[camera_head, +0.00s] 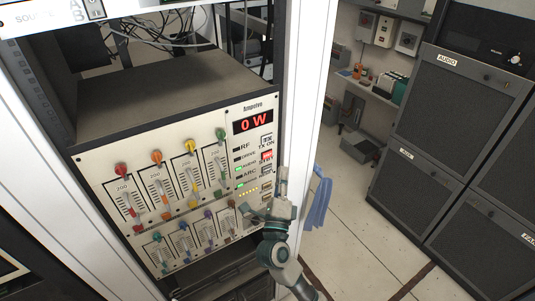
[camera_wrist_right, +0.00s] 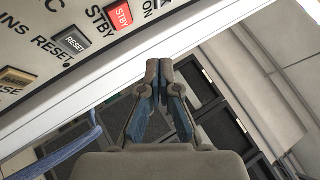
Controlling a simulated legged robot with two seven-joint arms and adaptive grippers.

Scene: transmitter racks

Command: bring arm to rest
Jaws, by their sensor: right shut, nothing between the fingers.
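My right gripper (camera_head: 268,210) is in front of the lower right part of the transmitter panel (camera_head: 182,167), near its right edge and the white rack post. In the right wrist view the gripper (camera_wrist_right: 159,66) is shut with its fingertips together and nothing between them. Beside it there, the panel shows a lit red STBY button (camera_wrist_right: 121,15) and a dark RESET button (camera_wrist_right: 73,40). I cannot tell whether the gripper touches the panel. My left gripper is not in view.
The white rack post (camera_head: 303,90) stands right beside the right gripper. A blue cloth (camera_head: 319,203) hangs behind it. Dark cabinets (camera_head: 450,120) stand at the right, and a shelf (camera_head: 366,88) with small items is at the back. The tiled floor (camera_head: 345,225) between is mostly clear.

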